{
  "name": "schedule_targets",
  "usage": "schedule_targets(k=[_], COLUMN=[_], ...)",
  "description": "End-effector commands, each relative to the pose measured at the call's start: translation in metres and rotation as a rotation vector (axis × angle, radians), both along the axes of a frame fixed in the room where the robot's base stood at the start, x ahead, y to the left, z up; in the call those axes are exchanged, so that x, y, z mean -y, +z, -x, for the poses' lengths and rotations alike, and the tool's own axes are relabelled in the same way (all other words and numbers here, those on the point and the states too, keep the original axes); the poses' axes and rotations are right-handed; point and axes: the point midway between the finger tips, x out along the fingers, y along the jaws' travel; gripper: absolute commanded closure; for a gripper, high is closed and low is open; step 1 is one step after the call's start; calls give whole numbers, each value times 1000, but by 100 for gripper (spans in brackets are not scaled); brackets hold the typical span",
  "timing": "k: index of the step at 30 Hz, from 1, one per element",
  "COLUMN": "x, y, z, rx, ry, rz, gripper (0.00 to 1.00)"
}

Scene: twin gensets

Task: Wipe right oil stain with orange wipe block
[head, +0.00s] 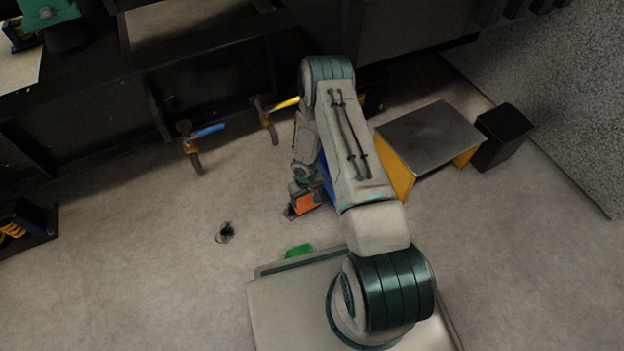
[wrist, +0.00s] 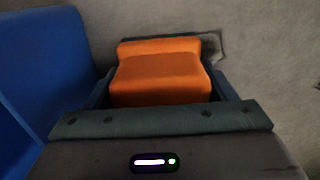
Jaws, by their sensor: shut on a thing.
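The orange wipe block (head: 305,205) is at floor level, left of my arm in the head view. My gripper (head: 301,193) is shut on it from above. In the wrist view the orange block (wrist: 160,75) sits between the two dark fingers of my gripper (wrist: 162,88). A dark oil stain (wrist: 211,45) shows on the floor just past the block's far edge in the wrist view, partly hidden by the block. I cannot tell whether the block touches the floor. Another dark stain (head: 225,232) lies on the floor farther left in the head view.
A blue object (wrist: 45,70) stands close to my gripper's left in the wrist view. A yellow-sided stand with a grey top (head: 432,137) and a black box (head: 503,136) are to the right. Blue-handled (head: 207,132) and yellow-handled (head: 285,104) valves protrude at the back.

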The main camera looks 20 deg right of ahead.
Motion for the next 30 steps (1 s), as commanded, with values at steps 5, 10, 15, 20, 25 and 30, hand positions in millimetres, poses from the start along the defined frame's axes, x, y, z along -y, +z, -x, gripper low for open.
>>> schedule_targets(k=[5,10,15,20,25,30], x=[12,14,14,14,13,13], y=[0,21,35,50,65,77], z=[-1,-2,-1,-1,-1,-1], rx=[1,2,0,0,0,0], ry=[6,12,13,12,14,14], rz=[0,0,1,0,1,1], gripper=[44,44,44,44,44,44])
